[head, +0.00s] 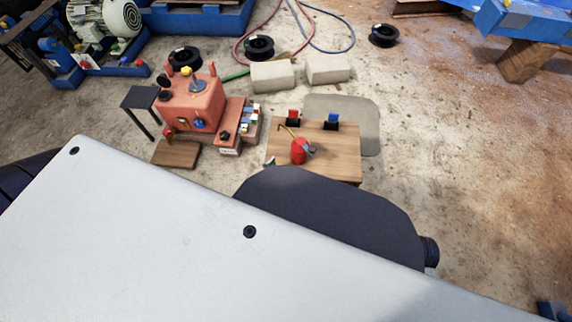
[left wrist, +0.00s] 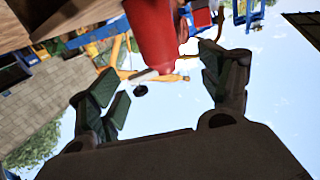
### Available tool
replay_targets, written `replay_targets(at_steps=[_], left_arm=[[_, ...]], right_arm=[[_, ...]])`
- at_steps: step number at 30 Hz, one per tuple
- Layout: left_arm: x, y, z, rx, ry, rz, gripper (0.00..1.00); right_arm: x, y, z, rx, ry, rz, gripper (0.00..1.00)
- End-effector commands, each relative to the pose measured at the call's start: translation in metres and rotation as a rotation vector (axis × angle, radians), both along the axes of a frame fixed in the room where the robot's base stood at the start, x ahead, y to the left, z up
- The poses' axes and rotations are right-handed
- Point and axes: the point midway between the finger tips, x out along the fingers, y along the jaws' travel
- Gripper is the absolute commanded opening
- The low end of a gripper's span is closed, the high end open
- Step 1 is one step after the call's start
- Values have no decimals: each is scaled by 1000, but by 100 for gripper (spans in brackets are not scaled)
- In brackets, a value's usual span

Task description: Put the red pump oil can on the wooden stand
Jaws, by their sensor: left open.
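The red pump oil can (head: 298,152) with a thin brass-coloured spout stands on a wooden-topped surface (head: 342,165) in the head view. In the left wrist view the red can (left wrist: 153,35) shows at the top centre, beside brown wood (left wrist: 75,14). My left gripper (left wrist: 159,68) is open, with its dark fingers spread to either side below the can; I see no finger closed on it. In the head view, small grey fingertips show beside the can, and my arm hides the rest of the gripper. A low wooden board (head: 176,154) lies left of the wooden top. My right gripper is not in view.
A red jaw crusher model (head: 190,105) stands left of the wooden top, with a small dark stand (head: 139,98) beside it. Red (head: 293,115) and blue (head: 331,119) items sit at the top's back edge. Pale blocks (head: 272,76) lie behind.

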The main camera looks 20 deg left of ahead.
Motion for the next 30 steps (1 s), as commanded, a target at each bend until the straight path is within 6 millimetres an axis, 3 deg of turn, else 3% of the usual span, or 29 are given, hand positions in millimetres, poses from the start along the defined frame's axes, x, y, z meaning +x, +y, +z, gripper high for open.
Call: replay_targets(at_steps=[20,30], left_arm=[[0,1,0,2,11,5,78],[12,12,-2,20,154,53,78]], right_arm=[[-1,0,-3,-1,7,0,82],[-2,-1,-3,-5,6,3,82]])
